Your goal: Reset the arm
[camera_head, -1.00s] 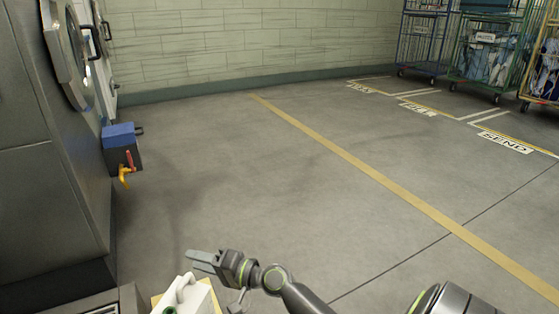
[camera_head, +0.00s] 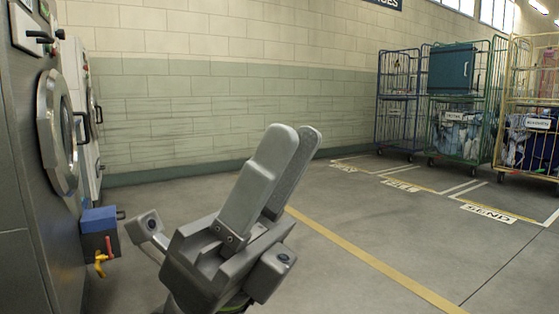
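Front-loading machines (camera_head: 30,180) stand along the left edge, with a blue-topped box (camera_head: 98,220) and yellow tap on the side. Wheeled cage carts, one blue (camera_head: 397,100), one green (camera_head: 455,115), one yellow (camera_head: 530,120), stand at the back right. A yellow line (camera_head: 370,258) crosses open floor.

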